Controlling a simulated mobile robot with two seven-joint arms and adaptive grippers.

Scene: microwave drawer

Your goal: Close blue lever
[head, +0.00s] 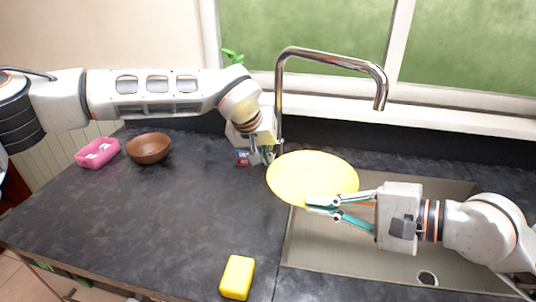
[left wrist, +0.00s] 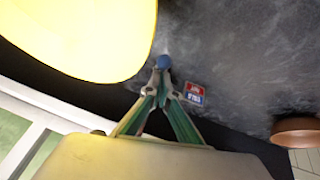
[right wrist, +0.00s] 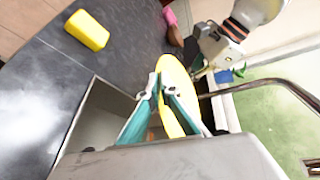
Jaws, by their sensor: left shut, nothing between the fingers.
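The blue lever shows as a small round blue knob (left wrist: 163,61) at the fingertips of my left gripper in the left wrist view. My left gripper (left wrist: 157,72) is shut, its tips meeting just at the knob; I cannot tell if they touch it. In the head view the left gripper (head: 267,157) is low beside the base of the tap (head: 280,110), and I cannot make out the lever there. My right gripper (head: 318,203) is shut on the near edge of a yellow plate (head: 310,172), held above the sink; the plate also shows in the right wrist view (right wrist: 172,85).
The sink (head: 330,250) lies below the plate and right gripper. A yellow sponge (head: 237,278) is on the counter's front. A brown bowl (head: 149,148) and pink container (head: 97,152) stand at the left. A red and blue card or box (left wrist: 195,92) is near the left gripper.

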